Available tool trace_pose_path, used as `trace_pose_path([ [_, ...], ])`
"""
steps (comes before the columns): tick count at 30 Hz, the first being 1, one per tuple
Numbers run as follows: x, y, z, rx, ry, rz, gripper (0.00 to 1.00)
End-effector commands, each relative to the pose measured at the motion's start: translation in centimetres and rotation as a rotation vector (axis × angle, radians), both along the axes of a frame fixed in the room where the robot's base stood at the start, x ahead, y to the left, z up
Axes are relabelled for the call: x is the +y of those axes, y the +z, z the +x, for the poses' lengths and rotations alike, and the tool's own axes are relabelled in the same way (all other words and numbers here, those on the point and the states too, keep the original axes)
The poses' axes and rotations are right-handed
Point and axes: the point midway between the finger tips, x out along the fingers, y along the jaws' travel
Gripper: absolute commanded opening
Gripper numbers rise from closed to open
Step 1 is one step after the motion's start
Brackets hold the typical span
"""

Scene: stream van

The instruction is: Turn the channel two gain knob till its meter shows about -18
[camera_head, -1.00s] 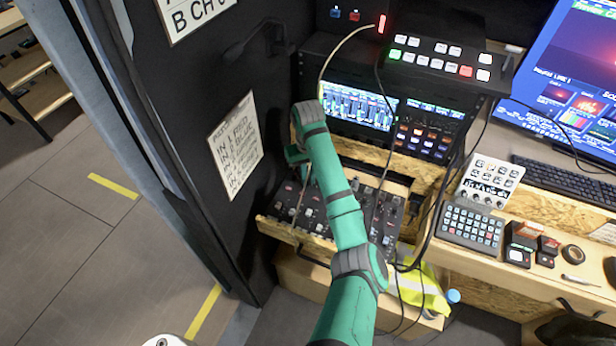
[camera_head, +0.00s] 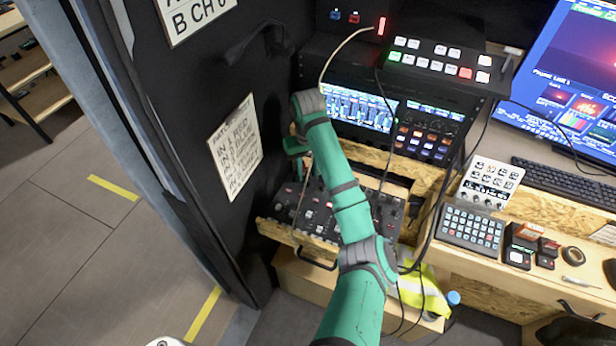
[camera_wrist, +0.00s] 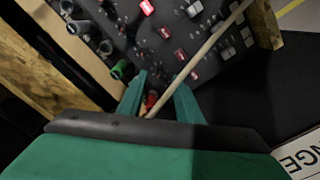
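The mixer panel (camera_head: 318,218), dark with several knobs and buttons, sits in a wooden drawer below the rack. In the wrist view a green knob (camera_wrist: 122,70) stands just left of my gripper (camera_wrist: 160,78), and a red knob (camera_wrist: 151,99) shows low between its fingers, nearer the left one. The fingers are apart; I cannot tell whether they touch the red knob. In the head view my gripper (camera_head: 297,147) is at the panel's back left, partly hidden by my arm. The screen with meters (camera_head: 355,108) is lit above; its values are too small to read.
A beige cable (camera_wrist: 205,50) runs across the panel and between my fingers. The dark wall with a written sign (camera_head: 234,148) stands close on the left. Black cables (camera_head: 440,205) hang right of the panel. A switcher (camera_head: 435,60) sits above the screen.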

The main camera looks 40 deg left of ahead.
Motion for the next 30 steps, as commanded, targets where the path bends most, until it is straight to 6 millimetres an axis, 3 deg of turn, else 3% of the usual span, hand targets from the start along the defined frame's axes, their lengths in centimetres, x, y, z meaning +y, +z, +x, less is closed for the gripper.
trace_pose_path([
  [6,-0.2,3.6,0.2,-0.005,-0.002,-0.001,0.32],
  [13,-0.1,6.2,0.1,-0.004,-0.001,-0.001,0.32],
  [30,-0.1,7.0,0.0,0.0,-0.002,-0.001,0.32],
])
